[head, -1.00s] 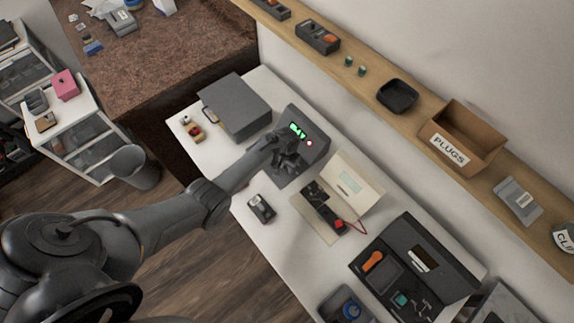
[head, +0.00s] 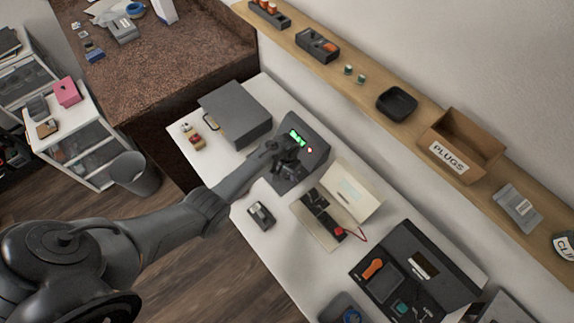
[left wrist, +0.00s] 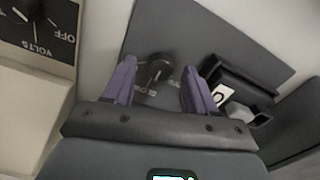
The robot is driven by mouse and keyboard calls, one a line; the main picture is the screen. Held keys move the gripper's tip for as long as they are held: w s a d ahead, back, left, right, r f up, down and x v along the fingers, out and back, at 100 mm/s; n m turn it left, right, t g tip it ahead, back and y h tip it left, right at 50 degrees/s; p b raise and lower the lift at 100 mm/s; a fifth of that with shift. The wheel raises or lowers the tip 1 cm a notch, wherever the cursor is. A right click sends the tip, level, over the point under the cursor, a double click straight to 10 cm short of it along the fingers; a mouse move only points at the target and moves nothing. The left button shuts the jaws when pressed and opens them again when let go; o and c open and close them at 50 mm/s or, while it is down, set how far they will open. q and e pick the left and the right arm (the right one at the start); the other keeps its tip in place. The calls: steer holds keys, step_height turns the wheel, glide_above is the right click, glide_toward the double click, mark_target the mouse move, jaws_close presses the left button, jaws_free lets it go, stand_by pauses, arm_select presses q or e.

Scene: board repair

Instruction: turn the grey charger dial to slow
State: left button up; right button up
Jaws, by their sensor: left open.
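The grey charger (head: 312,136) stands against the wall on the white bench, its green display lit and a small red light beside it. My left gripper (head: 288,168) is over the charger's lower front panel and hides the dial in the head view. In the left wrist view the round grey dial (left wrist: 156,69) sits between the open purple fingers of the gripper (left wrist: 158,85), with a gap on each side. Part of the word SLOW shows below the dial, near the gripper. Which mark the dial points to is unclear. My right gripper is not in view.
A dark bay (left wrist: 242,92) lies right of the dial. A black panel marked VOLTS and OFF (left wrist: 38,30) is at the upper left of the wrist view. A grey box (head: 236,113) and an open case with cream lid (head: 351,188) flank the charger.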

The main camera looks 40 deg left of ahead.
mark_target(286, 175)
arm_select(q)
step_height(286, 175, up, 10)
steer(key=p, duration=0.1)
steer(key=shift+p, duration=0.4)
steer(key=s+d+r+m+t+p, duration=0.1)
steer(key=s+d+r+p, duration=0.2)
steer(key=s+r, duration=0.7)
steer(key=s+d+r+m+t+p, duration=0.2)
steer(key=s+d+r+p, duration=0.2)
steer(key=s+d+r, duration=0.4)
steer(key=s+r, duration=0.2)
steer(key=s, duration=0.5)
steer(key=shift+s+d+r+t, duration=0.2)
steer(key=shift+s+r+t, duration=0.1)
steer(key=shift+r, duration=0.1)
